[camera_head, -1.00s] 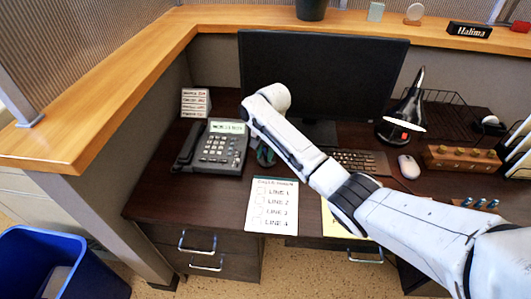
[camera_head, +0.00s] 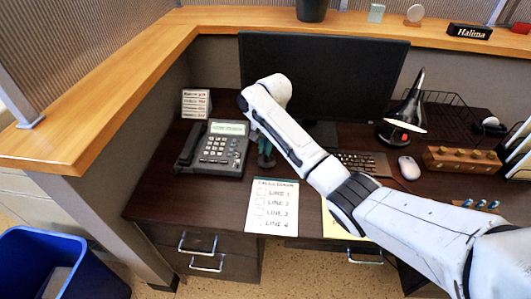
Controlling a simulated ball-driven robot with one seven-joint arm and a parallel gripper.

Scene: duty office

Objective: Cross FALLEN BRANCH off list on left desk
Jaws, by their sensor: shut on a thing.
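A white sheet (camera_head: 289,225) lies flat on the dark desk (camera_head: 160,196), in front of the phone. It has a heading too small to read and several rows with small boxes at the left, labelled LINE 1, LINE 2 and so on. I cannot read FALLEN BRANCH on it. I see no clear mark across a row. My white arm (camera_head: 295,140) reaches from the lower right over the desk, and its far end is beside the phone.
A desk phone (camera_head: 216,148) with a lit display stands left, a small card (camera_head: 196,103) behind it. A small dark item (camera_head: 266,158) is partly hidden by my arm. A monitor (camera_head: 345,85), keyboard (camera_head: 362,163), mouse (camera_head: 409,167) and lamp (camera_head: 405,110) stand right. A blue bin (camera_head: 60,265) is lower left.

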